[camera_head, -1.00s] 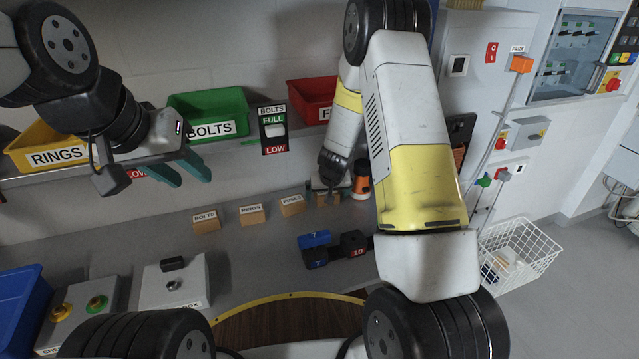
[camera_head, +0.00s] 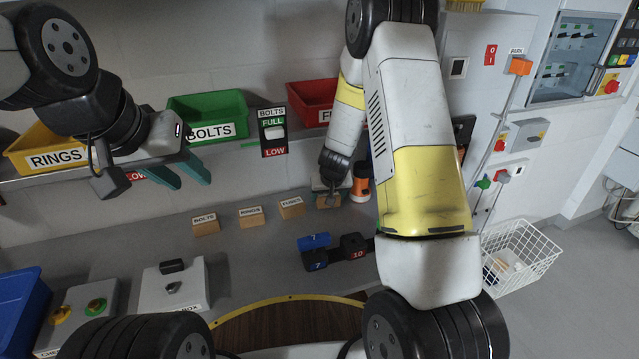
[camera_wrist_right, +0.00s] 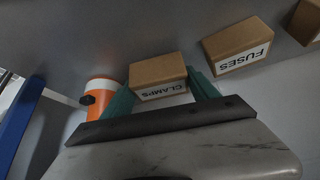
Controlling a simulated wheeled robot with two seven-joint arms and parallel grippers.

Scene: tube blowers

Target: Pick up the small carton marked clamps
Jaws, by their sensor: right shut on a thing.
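The small carton marked CLAMPS (camera_wrist_right: 158,76) is brown with a white label. In the right wrist view it sits between the two green fingers of my right gripper (camera_wrist_right: 163,92), which is shut on it. In the head view the carton (camera_head: 328,201) shows only in part under the right gripper (camera_head: 331,190), at the right end of the row of cartons. Whether it touches the bench cannot be told. My left gripper (camera_head: 186,175) is open and empty, in front of the shelf with the bins.
The FUSES carton (camera_wrist_right: 238,46) stands beside the held one; cartons marked RINGS (camera_head: 251,217) and BOLTS (camera_head: 206,224) are further left. An orange and white cylinder (camera_wrist_right: 100,95) is close on the other side. Blue and black blocks (camera_head: 315,251) lie nearer on the bench.

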